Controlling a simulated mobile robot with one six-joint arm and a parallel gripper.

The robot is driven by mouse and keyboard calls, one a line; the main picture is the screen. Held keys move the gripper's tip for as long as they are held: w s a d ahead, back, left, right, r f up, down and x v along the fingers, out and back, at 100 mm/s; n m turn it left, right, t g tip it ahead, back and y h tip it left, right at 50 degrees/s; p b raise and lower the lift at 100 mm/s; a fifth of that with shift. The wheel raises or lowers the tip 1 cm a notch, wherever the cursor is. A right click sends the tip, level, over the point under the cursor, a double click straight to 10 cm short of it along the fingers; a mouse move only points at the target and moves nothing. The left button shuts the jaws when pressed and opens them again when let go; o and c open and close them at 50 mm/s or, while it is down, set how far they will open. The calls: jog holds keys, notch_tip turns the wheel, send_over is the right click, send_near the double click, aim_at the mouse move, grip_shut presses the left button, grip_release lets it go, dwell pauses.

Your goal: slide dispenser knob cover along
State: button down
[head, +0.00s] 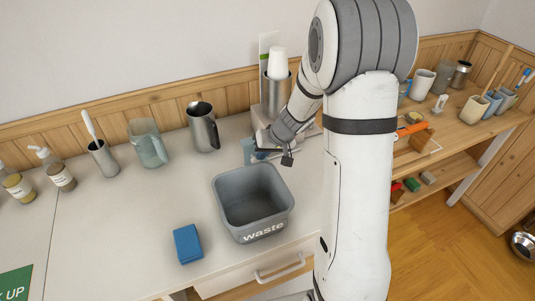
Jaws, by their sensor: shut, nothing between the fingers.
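My gripper (287,158) hangs just behind the waste bin's back rim, in the middle of the counter. Its jaws look closed, with nothing seen between them. A grey metal holder (272,98) with white cups (277,62) stands upright behind my wrist. Its lower part is largely hidden by my arm. A small blue-grey piece (247,150) shows just left of my gripper; whether it is the dispenser's knob cover I cannot tell. No dispenser knob can be made out clearly, and I cannot tell whether my gripper touches anything.
A grey waste bin (222,212) stands in front of my gripper. A blue sponge (188,244) lies front left. A steel pitcher (203,126), a clear jug (147,143) and a metal cup with a brush (102,158) stand along the wall. The right-hand wooden shelf (487,130) holds cups.

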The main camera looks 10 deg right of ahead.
jog(key=shift+a, duration=0.1)
jog(key=shift+d+r, duration=0.1)
jog(key=shift+d, duration=0.25)
jog(key=d+b+v, duration=0.1)
jog(key=d+v, duration=0.1)
jog(key=v, duration=1)
jog(key=shift+w+d, duration=0.25)
jog(key=s+a+r+h, duration=0.2)
jog(key=s, duration=0.9)
jog(key=s+a+r+g+h, duration=0.1)
jog(key=s+a+h, duration=0.1)
jog(key=s, duration=0.9)
jog(key=shift+a+r+m, duration=0.4)
jog(key=shift+a, duration=0.4)
jog(key=shift+s, duration=0.15)
